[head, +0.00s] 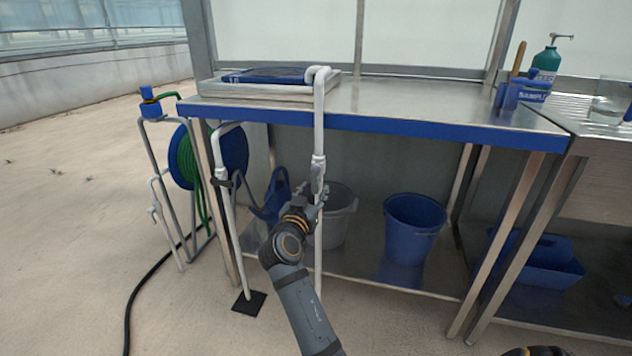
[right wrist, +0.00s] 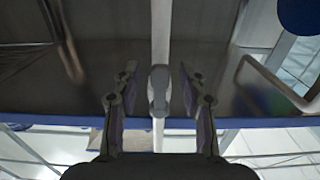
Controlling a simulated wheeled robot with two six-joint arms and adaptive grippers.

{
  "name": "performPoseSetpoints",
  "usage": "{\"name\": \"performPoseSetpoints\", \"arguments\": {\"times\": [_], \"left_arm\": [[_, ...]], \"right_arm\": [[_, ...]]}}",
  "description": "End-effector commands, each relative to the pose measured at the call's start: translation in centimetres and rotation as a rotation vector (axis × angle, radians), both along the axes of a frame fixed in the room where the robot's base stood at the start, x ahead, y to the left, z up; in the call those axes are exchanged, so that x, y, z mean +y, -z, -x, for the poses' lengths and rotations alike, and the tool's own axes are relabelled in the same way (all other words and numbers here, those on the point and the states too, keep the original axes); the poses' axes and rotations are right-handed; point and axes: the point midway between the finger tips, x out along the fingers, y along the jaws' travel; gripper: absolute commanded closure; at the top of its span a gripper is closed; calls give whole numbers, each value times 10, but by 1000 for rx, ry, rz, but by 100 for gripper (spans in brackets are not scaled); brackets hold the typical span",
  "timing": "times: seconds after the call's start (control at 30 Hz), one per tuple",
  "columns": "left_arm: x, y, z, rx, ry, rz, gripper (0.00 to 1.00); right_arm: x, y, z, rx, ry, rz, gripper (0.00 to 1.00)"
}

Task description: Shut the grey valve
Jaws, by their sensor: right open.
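The grey valve (head: 318,172) sits on the white upright pipe (head: 319,115) that runs down in front of the bench. Its grey handle (right wrist: 160,88) shows in the right wrist view, in line with the pipe. My right gripper (head: 314,197) is at the valve, just below the bench's blue front edge. In the right wrist view my right gripper (right wrist: 158,84) is open, with one finger on each side of the handle and a gap on both sides. In the head view the fingers partly hide the valve. My left gripper is not in view.
A second pipe (head: 231,220) with a dark-handled valve stands to the left, close to my right arm. The metal bench (head: 420,112) is above. A grey bucket (head: 340,215), a blue bucket (head: 414,228) and a blue watering can (head: 274,197) stand behind, on the lower shelf.

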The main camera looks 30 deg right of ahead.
Motion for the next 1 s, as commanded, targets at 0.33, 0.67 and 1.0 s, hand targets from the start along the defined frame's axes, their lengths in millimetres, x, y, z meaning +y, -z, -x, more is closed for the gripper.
{"name": "performPoseSetpoints", "arguments": {"times": [0.33,0.67,1.0], "left_arm": [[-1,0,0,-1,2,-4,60],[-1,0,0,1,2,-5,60],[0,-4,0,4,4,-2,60]], "right_arm": [[0,0,1,1,1,-1,70],[0,0,1,1,1,-1,100],[-1,-1,2,27,1,22,100]]}}
